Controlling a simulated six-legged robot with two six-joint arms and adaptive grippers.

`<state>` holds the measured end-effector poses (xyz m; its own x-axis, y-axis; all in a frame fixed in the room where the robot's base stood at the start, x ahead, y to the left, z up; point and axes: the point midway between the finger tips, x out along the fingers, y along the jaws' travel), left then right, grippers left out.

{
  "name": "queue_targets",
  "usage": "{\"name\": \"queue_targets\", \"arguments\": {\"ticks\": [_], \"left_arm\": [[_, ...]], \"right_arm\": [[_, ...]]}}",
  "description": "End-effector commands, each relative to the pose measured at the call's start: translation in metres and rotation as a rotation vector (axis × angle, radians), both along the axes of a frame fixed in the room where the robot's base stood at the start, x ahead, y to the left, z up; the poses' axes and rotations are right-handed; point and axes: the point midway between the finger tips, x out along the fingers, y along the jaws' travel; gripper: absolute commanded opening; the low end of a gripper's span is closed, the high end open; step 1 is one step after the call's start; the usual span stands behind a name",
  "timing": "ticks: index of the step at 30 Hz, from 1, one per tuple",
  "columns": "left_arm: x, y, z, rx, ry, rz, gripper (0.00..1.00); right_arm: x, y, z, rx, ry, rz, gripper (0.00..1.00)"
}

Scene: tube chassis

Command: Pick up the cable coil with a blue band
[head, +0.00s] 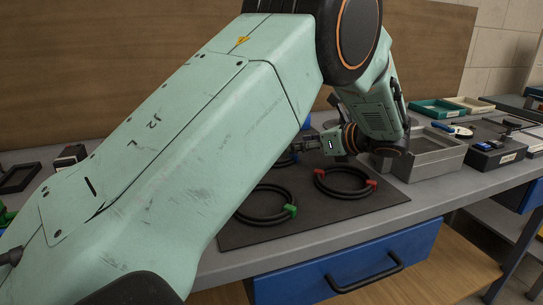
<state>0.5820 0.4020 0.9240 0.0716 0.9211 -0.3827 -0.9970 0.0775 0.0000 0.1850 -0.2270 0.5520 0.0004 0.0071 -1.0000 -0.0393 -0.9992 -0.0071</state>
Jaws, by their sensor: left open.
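The cable coil with a blue band (286,162) is mostly hidden behind my left arm. Only a small dark piece with a bit of blue shows, on the far part of the dark mat (330,222). My left gripper (303,144) reaches down over the mat from the right, close to that coil. Its fingers are small and partly covered by the arm link, and it is open. I cannot tell whether it touches the coil. My right gripper is not in view.
A black coil with green bands (262,221) and one with red bands (343,193) lie on the mat, nearer the front. A grey metal box (432,163) stands right of the mat. Trays and tools lie farther right. A blue drawer (350,262) is below the bench edge.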

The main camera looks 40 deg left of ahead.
Motion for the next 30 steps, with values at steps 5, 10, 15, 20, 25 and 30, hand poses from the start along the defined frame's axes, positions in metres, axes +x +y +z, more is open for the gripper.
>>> {"name": "queue_targets", "arguments": {"ticks": [5, 10, 15, 20, 25, 30], "left_arm": [[0.001, 0.026, -0.013, -0.003, 0.000, 0.004, 0.49], [0.002, 0.041, -0.017, 0.000, 0.000, 0.002, 0.49], [0.002, 0.044, -0.017, 0.000, -0.001, 0.001, 0.49], [0.002, 0.044, -0.017, 0.000, -0.001, 0.001, 0.42], [0.002, 0.044, -0.017, 0.000, -0.001, 0.001, 0.28], [0.002, 0.044, -0.017, 0.000, -0.001, 0.001, 0.13]], "right_arm": [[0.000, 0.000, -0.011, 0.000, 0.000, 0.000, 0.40], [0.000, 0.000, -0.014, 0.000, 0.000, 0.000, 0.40], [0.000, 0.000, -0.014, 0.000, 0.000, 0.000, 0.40], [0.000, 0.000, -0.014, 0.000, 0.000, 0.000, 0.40], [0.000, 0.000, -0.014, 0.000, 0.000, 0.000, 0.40], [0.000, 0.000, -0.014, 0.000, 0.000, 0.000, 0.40]]}}
